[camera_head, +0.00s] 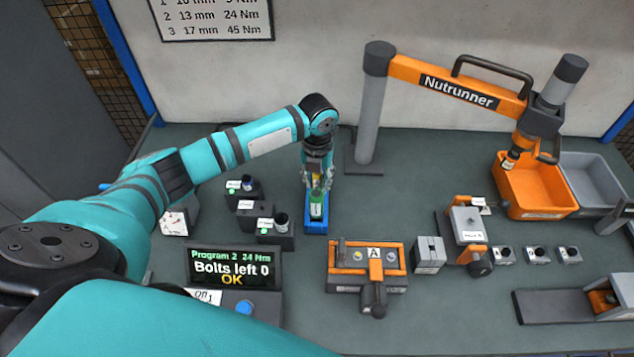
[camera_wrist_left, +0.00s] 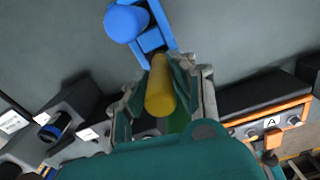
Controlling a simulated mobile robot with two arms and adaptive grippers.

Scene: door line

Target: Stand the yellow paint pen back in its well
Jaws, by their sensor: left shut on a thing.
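My left gripper (camera_head: 317,182) points down over the blue pen stand (camera_head: 316,228), shut on the yellow paint pen. A green pen (camera_head: 316,209) stands in the near part of the stand, close to the fingers. The wells are mostly hidden, so I cannot tell whether the yellow pen's lower end is inside one. My right gripper is not in view.
Dark socket blocks (camera_head: 275,238) stand left of the stand. A screen (camera_head: 236,268) reads "Bolts left 0 OK". The orange fixture marked A (camera_head: 340,272) lies to the right in front. A grey post (camera_head: 368,120) carries the nutrunner behind right. Bare bench (camera_head: 420,200) lies right of the stand.

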